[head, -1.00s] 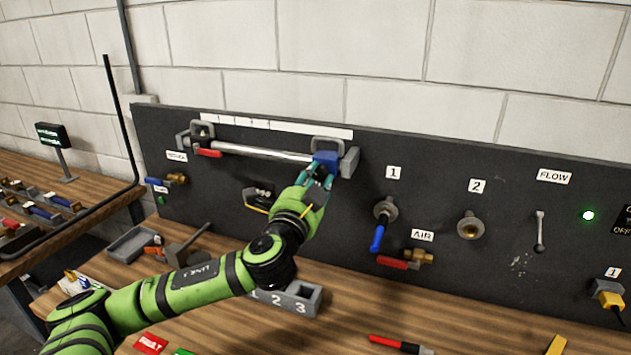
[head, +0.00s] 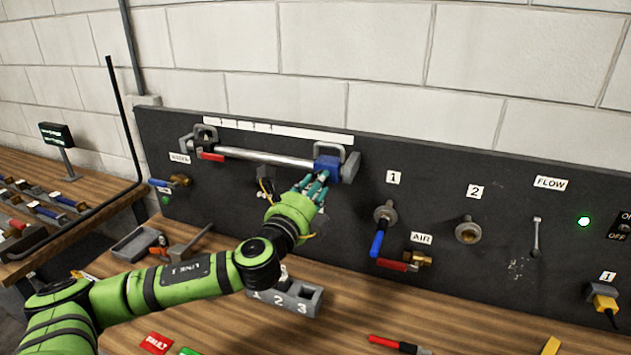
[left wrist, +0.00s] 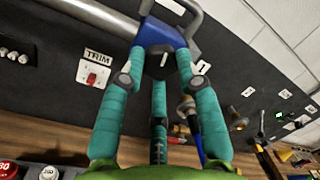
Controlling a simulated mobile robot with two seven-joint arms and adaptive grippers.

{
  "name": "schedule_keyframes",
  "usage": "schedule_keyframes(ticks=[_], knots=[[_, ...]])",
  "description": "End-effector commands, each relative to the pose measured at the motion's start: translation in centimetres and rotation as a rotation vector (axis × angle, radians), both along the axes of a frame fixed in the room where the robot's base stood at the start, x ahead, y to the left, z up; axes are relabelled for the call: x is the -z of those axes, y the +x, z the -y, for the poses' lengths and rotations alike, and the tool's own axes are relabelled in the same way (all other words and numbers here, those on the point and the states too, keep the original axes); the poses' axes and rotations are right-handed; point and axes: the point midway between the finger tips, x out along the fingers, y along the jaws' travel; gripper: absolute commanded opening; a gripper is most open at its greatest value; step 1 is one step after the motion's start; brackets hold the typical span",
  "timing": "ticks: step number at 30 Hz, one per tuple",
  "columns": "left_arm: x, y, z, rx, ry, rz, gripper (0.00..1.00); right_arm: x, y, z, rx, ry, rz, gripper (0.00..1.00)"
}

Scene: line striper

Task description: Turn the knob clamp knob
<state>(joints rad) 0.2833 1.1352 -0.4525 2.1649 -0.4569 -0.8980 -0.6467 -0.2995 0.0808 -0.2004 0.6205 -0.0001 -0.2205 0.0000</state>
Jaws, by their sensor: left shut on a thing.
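The blue clamp block (head: 328,168) sits at the right end of a silver rail (head: 265,155) on the dark panel. It also shows at the top of the left wrist view (left wrist: 165,32). Its dark knob (left wrist: 158,70) is on the block's underside, between my teal fingers; in the head view the fingers mostly hide it. My left gripper (head: 317,182) reaches up from below and is shut on the knob. Its fingers (left wrist: 160,62) surround the knob in the left wrist view. My right gripper is in neither view.
Right of the clamp are a blue-handled valve (head: 380,225), a brass port (head: 467,230) and a red-handled air valve (head: 410,262). A TRIM switch plate (left wrist: 93,73) is beside the fingers. A grey numbered block (head: 290,300) stands on the bench below my arm.

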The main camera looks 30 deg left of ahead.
Motion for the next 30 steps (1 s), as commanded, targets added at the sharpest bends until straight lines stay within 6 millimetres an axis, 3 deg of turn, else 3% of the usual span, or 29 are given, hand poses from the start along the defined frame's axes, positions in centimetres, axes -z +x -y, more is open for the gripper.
schedule_keyframes(ticks=[1,12,29,30], knots=[[-0.66,0.02,-0.12,-0.002,0.037,0.001,0.01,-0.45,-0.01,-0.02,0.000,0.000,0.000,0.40],[-0.54,0.02,-0.19,-0.004,0.198,-0.038,0.01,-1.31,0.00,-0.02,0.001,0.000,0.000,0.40],[-0.44,0.02,-0.19,-0.004,0.229,-0.045,0.01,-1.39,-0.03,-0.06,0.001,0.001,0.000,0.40],[-0.43,0.02,-0.20,-0.004,0.229,-0.046,0.37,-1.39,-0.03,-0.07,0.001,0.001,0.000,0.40]])
